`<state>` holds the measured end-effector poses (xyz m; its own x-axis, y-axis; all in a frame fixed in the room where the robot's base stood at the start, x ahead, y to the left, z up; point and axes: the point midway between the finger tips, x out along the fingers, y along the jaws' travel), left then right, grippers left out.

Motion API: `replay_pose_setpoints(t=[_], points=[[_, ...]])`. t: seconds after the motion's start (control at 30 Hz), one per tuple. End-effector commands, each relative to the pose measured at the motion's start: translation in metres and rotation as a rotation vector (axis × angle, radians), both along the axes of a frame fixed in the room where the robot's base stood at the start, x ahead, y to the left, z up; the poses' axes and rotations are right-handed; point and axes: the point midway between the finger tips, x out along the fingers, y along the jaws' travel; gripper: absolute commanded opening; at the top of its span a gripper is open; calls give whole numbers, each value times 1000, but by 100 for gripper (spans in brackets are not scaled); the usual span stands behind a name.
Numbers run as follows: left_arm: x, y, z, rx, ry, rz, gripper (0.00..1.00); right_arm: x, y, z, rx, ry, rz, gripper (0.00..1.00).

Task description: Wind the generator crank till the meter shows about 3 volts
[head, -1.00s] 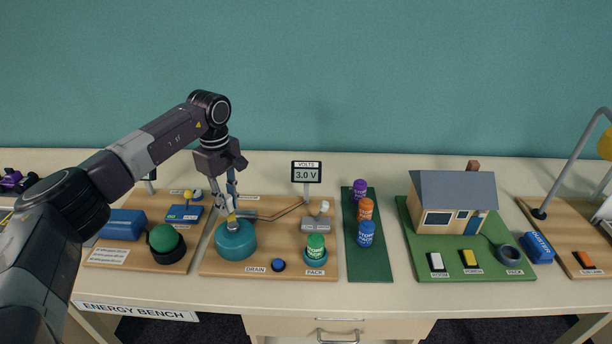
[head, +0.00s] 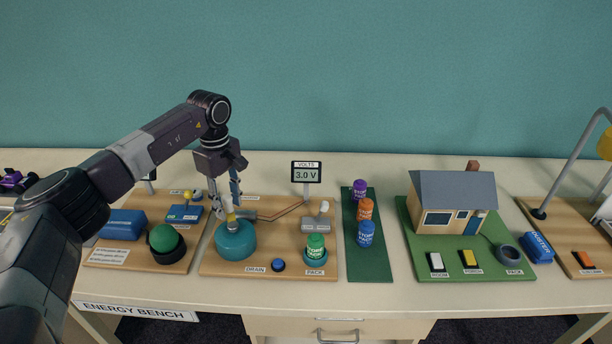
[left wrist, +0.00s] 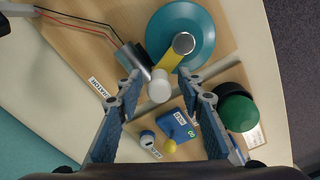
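The generator is a teal round drum (head: 236,242) on a wooden board. Its yellow crank arm (left wrist: 172,60) ends in a pale round knob (left wrist: 160,88), seen in the left wrist view. My left gripper (head: 228,206) is over the crank, pointing down. In the left wrist view its fingers (left wrist: 158,78) are spread, one on each side of the knob, with gaps between. My right gripper is in neither view.
Coloured packs stand on a green strip (head: 369,271); a model house (head: 452,203) is farther right.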

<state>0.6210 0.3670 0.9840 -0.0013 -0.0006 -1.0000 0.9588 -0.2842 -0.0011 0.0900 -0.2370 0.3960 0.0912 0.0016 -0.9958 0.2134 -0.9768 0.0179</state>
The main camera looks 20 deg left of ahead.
Motion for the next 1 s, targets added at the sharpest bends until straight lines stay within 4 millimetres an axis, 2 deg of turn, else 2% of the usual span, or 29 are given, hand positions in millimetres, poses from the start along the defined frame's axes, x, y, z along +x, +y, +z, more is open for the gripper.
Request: replay_pose_setpoints(t=[0.8, 1.0], points=[[0, 0, 80, 0, -1, 1, 35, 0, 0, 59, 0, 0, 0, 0], [0, 0, 91, 0, 0, 1, 35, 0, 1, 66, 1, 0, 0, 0]])
